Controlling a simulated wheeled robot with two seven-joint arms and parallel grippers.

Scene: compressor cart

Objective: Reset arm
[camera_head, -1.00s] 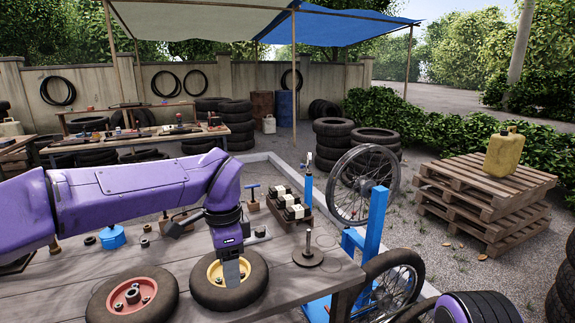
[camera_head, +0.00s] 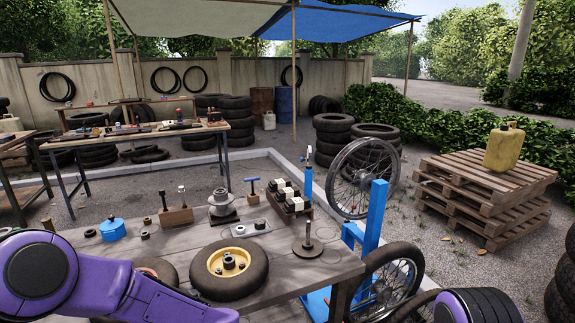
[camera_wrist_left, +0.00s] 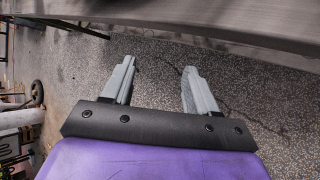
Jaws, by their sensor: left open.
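My purple left arm crosses the lower left of the head view, in front of the workbench (camera_head: 320,272). The left gripper is out of that view. In the left wrist view my left gripper (camera_wrist_left: 158,88) is open and empty, its two grey fingers apart over gravel ground. A wooden edge (camera_wrist_left: 220,20), probably of the bench, runs along the top there. On the bench lies a wheel with a yellow hub (camera_head: 228,268). A second wheel (camera_head: 155,270) is partly hidden behind my arm. My right gripper does not show.
On the bench stand a blue pot (camera_head: 112,229), a metal flanged part (camera_head: 222,207), a tray of boxes (camera_head: 288,199) and a round base with an upright rod (camera_head: 308,246). A blue stand (camera_head: 377,225) and pallets (camera_head: 485,190) are at right.

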